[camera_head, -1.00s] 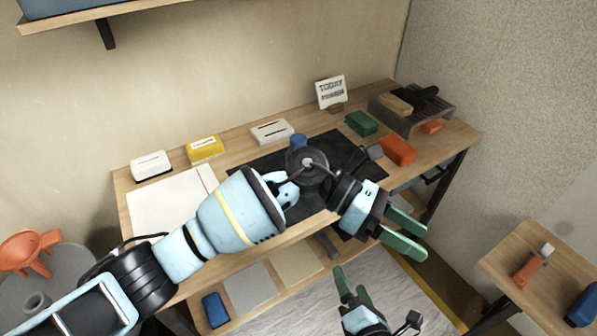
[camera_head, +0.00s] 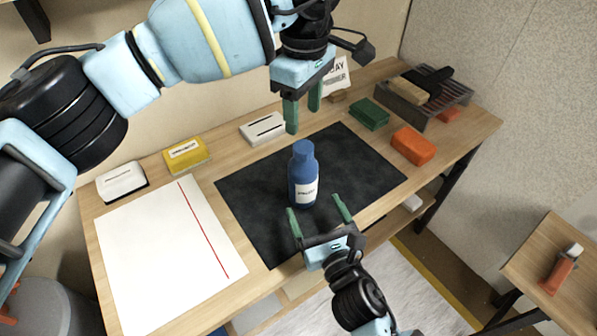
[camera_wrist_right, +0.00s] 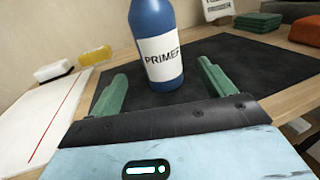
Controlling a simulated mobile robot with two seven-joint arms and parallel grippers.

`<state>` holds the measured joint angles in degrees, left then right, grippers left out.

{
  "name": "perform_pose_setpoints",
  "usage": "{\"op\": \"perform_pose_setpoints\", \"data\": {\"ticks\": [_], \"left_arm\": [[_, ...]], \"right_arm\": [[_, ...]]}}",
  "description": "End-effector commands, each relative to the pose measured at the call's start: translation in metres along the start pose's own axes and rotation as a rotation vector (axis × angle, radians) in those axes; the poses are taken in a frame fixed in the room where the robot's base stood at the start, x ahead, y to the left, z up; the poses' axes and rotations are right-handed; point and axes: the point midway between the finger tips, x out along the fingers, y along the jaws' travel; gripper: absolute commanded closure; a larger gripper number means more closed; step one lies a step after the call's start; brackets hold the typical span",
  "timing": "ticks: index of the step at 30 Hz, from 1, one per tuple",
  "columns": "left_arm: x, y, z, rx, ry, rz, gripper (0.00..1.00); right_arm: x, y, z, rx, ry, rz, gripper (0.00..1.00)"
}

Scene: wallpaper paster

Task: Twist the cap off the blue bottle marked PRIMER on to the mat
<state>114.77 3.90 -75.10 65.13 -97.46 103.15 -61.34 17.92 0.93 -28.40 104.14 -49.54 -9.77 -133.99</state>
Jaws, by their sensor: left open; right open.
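The blue bottle (camera_head: 303,178) marked PRIMER stands upright on the dark mat (camera_head: 252,212), with its blue cap (camera_head: 303,148) on top. In the right wrist view the bottle (camera_wrist_right: 155,22) shows its label clearly, and its top is cut off. My left gripper (camera_head: 303,118) is open, fingers pointing down, above the bottle's cap and apart from it or just beside it; the exact gap is hard to tell. My right gripper (camera_head: 320,213) is open at the mat's front edge, with its fingers pointing at the lower part of the bottle. The bottle lies between and beyond the fingertips, in no grip.
A white sheet with a red line (camera_head: 160,260) lies left of the mat. White (camera_head: 262,129) and yellow (camera_head: 185,155) boxes stand behind. Green cloths (camera_head: 369,114), an orange block (camera_head: 412,145) and a grey tray (camera_head: 455,92) are at right. The mat around the bottle is clear.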

Motion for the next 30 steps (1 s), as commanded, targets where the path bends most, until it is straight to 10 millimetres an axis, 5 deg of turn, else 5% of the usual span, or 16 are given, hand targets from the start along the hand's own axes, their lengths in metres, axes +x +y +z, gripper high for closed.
{"op": "perform_pose_setpoints", "data": {"ticks": [7, 21, 30], "left_arm": [[0.000, 0.000, 0.000, -0.001, -0.002, 0.001, 0.45], [0.000, 0.000, 0.001, -0.001, -0.004, 0.001, 0.45], [0.000, 0.000, 0.001, -0.001, -0.004, 0.001, 0.45]], "right_arm": [[0.011, 0.000, 0.000, 0.002, 0.000, -0.001, 0.18], [0.071, 0.000, 0.000, 0.003, 0.000, -0.001, 0.18], [0.078, 0.000, 0.000, 0.004, 0.001, -0.001, 0.18]]}}
